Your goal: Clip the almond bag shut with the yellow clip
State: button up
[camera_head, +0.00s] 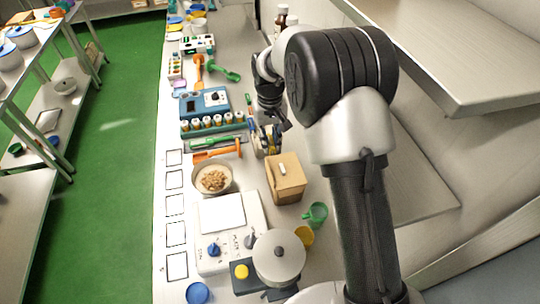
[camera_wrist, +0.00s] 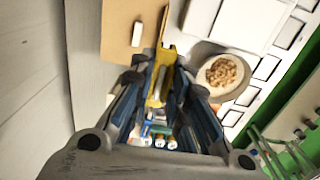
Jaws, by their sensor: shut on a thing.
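The almond bag appears to be the brown, box-shaped bag (camera_head: 286,180) with a small white piece on top. It stands on the bench right of a bowl, and it also shows at the top of the wrist view (camera_wrist: 118,42). My gripper (camera_head: 268,140) is just behind the bag in the head view. In the wrist view my gripper (camera_wrist: 158,82) is shut on the yellow clip (camera_wrist: 167,56), which points toward the bag's edge. I cannot tell whether the clip touches the bag. The bag's far side is partly hidden.
A bowl of nuts (camera_head: 213,179) stands left of the bag. A scale (camera_head: 226,241), a lidded pot (camera_head: 279,257) and a green mug (camera_head: 316,214) are in front. An orange tool (camera_head: 217,153) and a blue device (camera_head: 206,105) lie behind. A shelf (camera_head: 440,60) overhangs at right.

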notch_tip(320, 180, down, 4)
jog(key=b, duration=0.3)
jog(key=shift+s, duration=0.15)
jog(key=shift+f+b, duration=0.4)
jog(key=shift+b, duration=0.05)
jog(key=shift+f, duration=0.1)
jog(key=b, duration=0.3)
send_over(270, 168)
notch_tip(270, 168, down, 4)
jog(key=shift+s+f+b, duration=0.2)
jog(key=shift+f+b, duration=0.35)
jog(key=shift+f, duration=0.4)
jog(key=shift+s+f+b, duration=0.15)
jog(key=shift+f+b, duration=0.35)
jog(key=shift+f, duration=0.4)
jog(key=shift+s+r, duration=0.1)
jog(key=shift+s, duration=0.05)
jog(key=shift+f, duration=0.4)
